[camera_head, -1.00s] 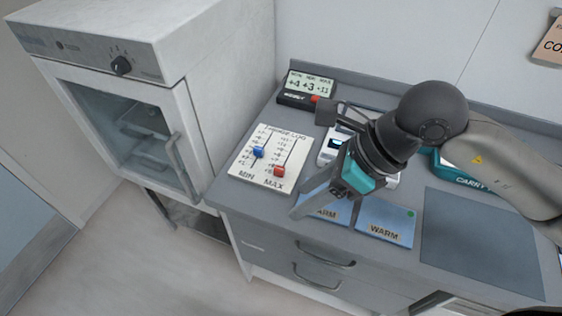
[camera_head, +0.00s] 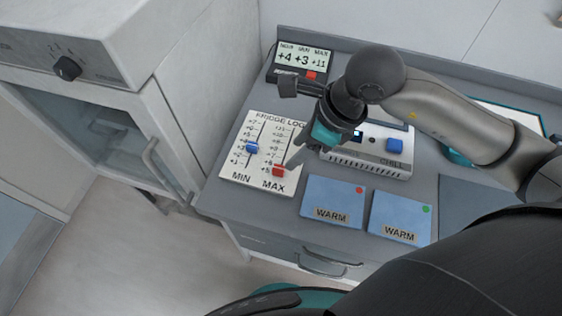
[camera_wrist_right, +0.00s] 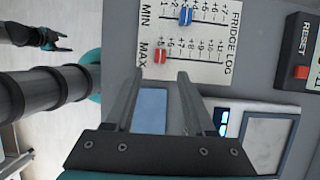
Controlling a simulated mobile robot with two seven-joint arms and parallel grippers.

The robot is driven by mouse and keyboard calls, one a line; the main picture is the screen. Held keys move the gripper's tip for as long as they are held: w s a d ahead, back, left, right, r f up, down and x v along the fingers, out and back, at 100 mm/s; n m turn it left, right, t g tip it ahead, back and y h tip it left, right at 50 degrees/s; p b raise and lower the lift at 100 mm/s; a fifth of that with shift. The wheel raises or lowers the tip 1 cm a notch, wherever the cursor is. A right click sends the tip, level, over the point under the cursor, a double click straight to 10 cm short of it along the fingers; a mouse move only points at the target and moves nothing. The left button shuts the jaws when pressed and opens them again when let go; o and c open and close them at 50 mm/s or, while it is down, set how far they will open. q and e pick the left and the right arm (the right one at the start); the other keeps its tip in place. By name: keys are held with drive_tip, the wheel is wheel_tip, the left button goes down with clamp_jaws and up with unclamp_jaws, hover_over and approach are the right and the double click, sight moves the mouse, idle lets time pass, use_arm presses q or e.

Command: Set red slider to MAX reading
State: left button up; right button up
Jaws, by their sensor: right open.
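The fridge log panel (camera_head: 231,172) is a white board with MIN and MAX scales. Its red slider (camera_head: 278,171) sits at the low end of the MAX scale, by +5. The blue slider (camera_head: 251,147) is on the MIN scale, near +3. The display (camera_head: 301,58) reads NOW +4, MIN +3, MAX +11. My right gripper (camera_head: 293,162) is open and empty, its tips close to the red slider. In the right wrist view the red slider (camera_wrist_right: 160,56) lies just beyond the gap between the fingertips; contact is not visible. My left gripper (camera_wrist_right: 62,42) appears small there, fingers apart.
A CHILL device (camera_head: 365,150) with a blue button stands right of the panel. Two blue WARM packs (camera_head: 331,190) (camera_head: 401,208) lie near the front edge. A red RESET button (camera_wrist_right: 301,72) is on the display unit.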

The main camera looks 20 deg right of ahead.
sight(279, 168)
drive_tip(key=x, duration=0.7)
drive_tip(key=shift+w+a+f+b, duration=0.1)
drive_tip(key=shift+a+f+b, duration=0.1)
drive_tip(key=shift+f+b, duration=0.15)
drive_tip(key=shift+w+a+f, duration=0.1)
drive_tip(key=shift+a+f, duration=0.05)
drive_tip(key=shift+f, duration=0.2)
use_arm(q)
drive_tip(key=shift+w+d+f, duration=0.1)
drive_tip(key=shift+w+f, duration=0.1)
drive_tip(key=shift+w, duration=0.4)
drive_tip(key=shift+w+f, duration=0.15)
drive_tip(key=shift+w, duration=0.45)
drive_tip(key=shift+s, duration=0.15)
use_arm(e)
drive_tip(key=shift+c, duration=0.6)
use_arm(q)
drive_tip(key=shift+s, duration=0.15)
use_arm(e)
clamp_jaws()
